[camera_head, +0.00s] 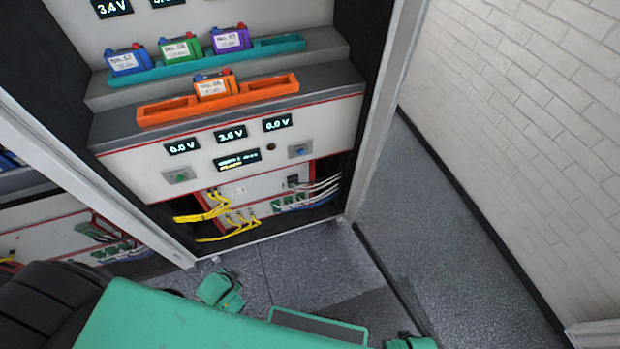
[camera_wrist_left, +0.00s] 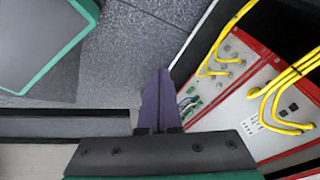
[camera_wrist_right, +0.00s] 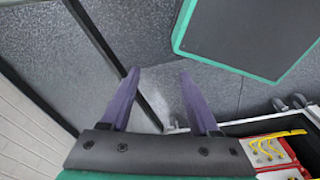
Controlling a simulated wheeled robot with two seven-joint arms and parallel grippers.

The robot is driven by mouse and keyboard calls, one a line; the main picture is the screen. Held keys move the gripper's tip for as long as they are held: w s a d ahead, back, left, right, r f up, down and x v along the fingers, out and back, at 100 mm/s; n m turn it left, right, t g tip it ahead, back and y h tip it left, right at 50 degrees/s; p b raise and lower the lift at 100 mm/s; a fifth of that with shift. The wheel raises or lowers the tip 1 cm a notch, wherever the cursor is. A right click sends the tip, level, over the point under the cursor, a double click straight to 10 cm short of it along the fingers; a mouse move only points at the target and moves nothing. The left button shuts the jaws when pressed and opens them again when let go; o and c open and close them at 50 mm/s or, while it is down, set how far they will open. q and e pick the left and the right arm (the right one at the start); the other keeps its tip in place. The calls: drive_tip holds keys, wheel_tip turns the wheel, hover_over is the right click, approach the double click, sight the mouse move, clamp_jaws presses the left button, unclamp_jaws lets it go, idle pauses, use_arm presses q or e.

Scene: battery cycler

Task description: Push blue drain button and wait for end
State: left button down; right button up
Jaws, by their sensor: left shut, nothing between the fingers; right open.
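The blue button (camera_head: 300,150) sits on the right of the cycler's white front panel, with nothing touching it. A green button (camera_head: 179,176) is on the panel's left. A battery (camera_head: 214,87) stands in the orange tray (camera_head: 262,91) above. The panel displays read 0.0 V (camera_head: 182,146), 3.6 V (camera_head: 231,134) and 0.0 V (camera_head: 278,122). A small text display (camera_head: 237,160) sits below them, too fine to read. My left gripper (camera_wrist_left: 157,75) is shut and empty, pointing over the floor. My right gripper (camera_wrist_right: 159,73) is open and empty over the floor. Neither gripper's fingers show in the head view.
A teal tray (camera_head: 208,61) with several batteries stands on the upper step. Yellow cables (camera_head: 232,222) stick out low on the cabinet. A cabinet frame post (camera_head: 385,105) stands right of the panel. A brick wall (camera_head: 530,110) is further right, with clear floor between.

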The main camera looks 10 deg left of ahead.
sight(301, 152)
use_arm(q)
drive_tip(key=w+d+r+m+t+b, duration=0.1)
drive_tip(key=w+r+m+t+b, duration=0.25)
drive_tip(key=w+b, duration=0.65)
drive_tip(key=w+d+r+m+t+b, duration=0.15)
drive_tip(key=w+m+t+b, duration=0.25)
drive_tip(key=w+b, duration=0.65)
use_arm(e)
drive_tip(key=w+a+f+p, duration=0.25)
drive_tip(key=w+f, duration=0.35)
drive_tip(key=w, duration=0.3)
use_arm(q)
drive_tip(key=w+d+r+m+t+h+b, duration=0.1)
drive_tip(key=d+r+m+t+h+b, duration=0.1)
drive_tip(key=r+b, duration=0.5)
drive_tip(key=w+d+r+m+t+h+b, duration=0.1)
drive_tip(key=d+r+m+t+b, duration=0.3)
drive_tip(key=d+r, duration=0.4)
drive_tip(key=r+m+h+b, duration=0.1)
drive_tip(key=b, duration=0.1)
drive_tip(key=shift+w+r+m+h+b, duration=0.2)
drive_tip(key=shift+m+h+b, duration=0.1)
drive_tip(key=shift+m+b, duration=0.1)
use_arm(e)
drive_tip(key=shift+t+y, duration=0.3)
drive_tip(key=shift+y, duration=0.1)
drive_tip(key=r, duration=0.2)
drive_tip(key=a+r, duration=0.1)
drive_tip(key=r, duration=0.1)
